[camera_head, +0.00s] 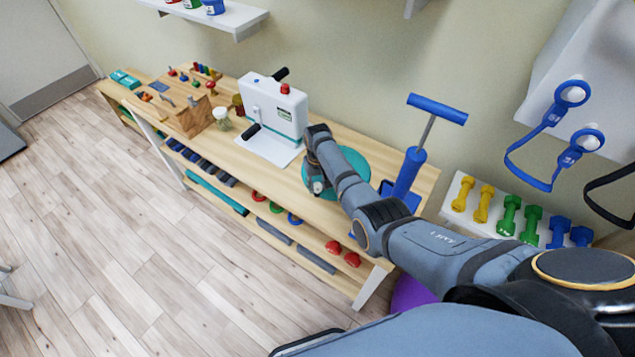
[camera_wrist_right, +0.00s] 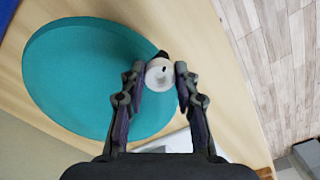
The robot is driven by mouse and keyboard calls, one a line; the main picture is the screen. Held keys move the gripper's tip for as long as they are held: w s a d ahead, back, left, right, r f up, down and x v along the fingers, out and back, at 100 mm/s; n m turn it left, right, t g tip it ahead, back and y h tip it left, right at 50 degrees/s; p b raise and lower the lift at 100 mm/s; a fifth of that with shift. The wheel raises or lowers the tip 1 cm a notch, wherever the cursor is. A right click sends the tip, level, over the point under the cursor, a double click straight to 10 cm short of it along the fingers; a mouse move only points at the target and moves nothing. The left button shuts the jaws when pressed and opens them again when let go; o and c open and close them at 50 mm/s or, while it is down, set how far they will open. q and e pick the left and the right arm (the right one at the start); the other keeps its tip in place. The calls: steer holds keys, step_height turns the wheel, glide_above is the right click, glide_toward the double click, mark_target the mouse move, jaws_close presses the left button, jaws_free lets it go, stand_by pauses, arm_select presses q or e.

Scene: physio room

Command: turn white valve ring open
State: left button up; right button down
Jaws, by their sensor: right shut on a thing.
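A small white round piece (camera_wrist_right: 158,75), which looks like the white valve ring, sits between the fingertips of my right gripper (camera_wrist_right: 160,80) in the right wrist view. The fingers are shut on its two sides, and a dark bit shows at its centre. It is over the edge of a flat teal disc (camera_wrist_right: 80,75). In the head view my right gripper (camera_head: 316,184) points down at the front left edge of the teal disc (camera_head: 354,160), and only a little of the white piece shows there. My left gripper is in neither view.
A white machine with a black handle (camera_head: 275,110) stands left of the disc on the wooden bench (camera_head: 235,160). A blue hand pump (camera_head: 408,172) stands right of it, beside my arm. A jar (camera_head: 222,118) is farther left. Dumbbells (camera_head: 508,213) rest on a shelf at right.

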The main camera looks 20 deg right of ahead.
steer(key=shift+n, duration=0.8)
steer(key=c, duration=1)
jaws_free()
step_height(320, 180, up, 12)
steer(key=shift+o, duration=0.2)
steer(key=shift+d, duration=0.1)
